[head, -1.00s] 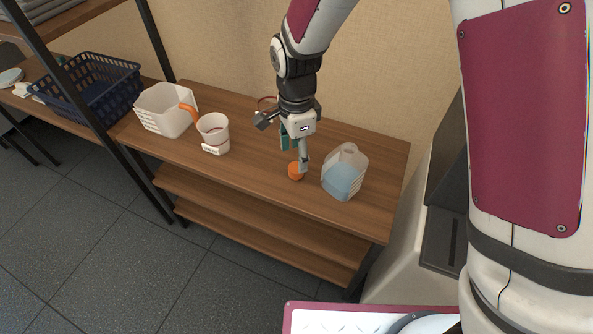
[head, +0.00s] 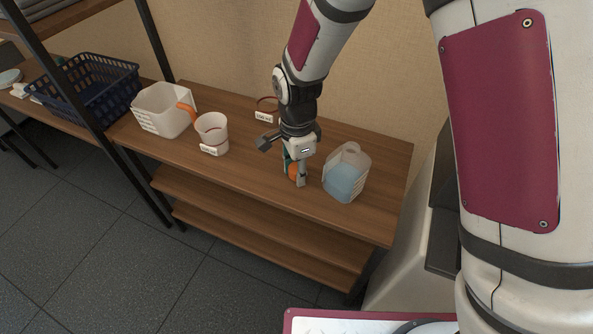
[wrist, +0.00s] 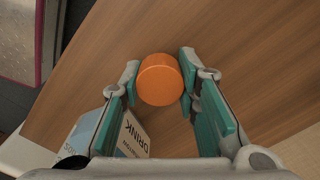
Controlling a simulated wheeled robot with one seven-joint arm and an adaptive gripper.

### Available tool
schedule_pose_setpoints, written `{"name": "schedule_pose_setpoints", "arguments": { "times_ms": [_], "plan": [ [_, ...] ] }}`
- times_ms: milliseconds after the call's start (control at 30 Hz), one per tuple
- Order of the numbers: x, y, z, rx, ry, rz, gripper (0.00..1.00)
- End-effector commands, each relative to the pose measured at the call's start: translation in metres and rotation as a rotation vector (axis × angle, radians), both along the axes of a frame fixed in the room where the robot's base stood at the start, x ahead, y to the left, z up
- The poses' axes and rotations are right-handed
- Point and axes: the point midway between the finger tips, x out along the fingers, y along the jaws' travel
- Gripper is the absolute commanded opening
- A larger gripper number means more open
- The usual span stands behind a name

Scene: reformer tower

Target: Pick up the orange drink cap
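The orange drink cap (wrist: 160,80) stands on the wooden table. In the head view the cap (head: 292,171) is partly hidden by a finger. My gripper (wrist: 160,85) is open, with one teal-padded finger on each side of the cap. A narrow gap shows between the cap and the right finger; the left fingertip is very close to it. In the head view my gripper (head: 296,172) points down at the table top.
A clear jug with blue liquid (head: 345,175) stands just right of my gripper. A labelled white cup (head: 212,132), a white pitcher with orange handle (head: 160,110) and a blue basket (head: 95,85) stand to the left. A "DRINK" label (wrist: 132,136) shows in the wrist view.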

Motion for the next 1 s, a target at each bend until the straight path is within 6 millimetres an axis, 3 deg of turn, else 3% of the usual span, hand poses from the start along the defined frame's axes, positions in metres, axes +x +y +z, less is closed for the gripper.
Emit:
{"name": "schedule_pose_setpoints", "arguments": {
  "times_ms": [433,733,1000],
  "plan": [
    [0.000,0.000,0.004,0.000,0.000,0.000,0.17],
    [0.000,0.001,0.038,0.001,-0.002,0.001,0.17],
    [-0.058,-0.024,0.043,-0.001,0.003,0.002,0.17]
  ]
}}
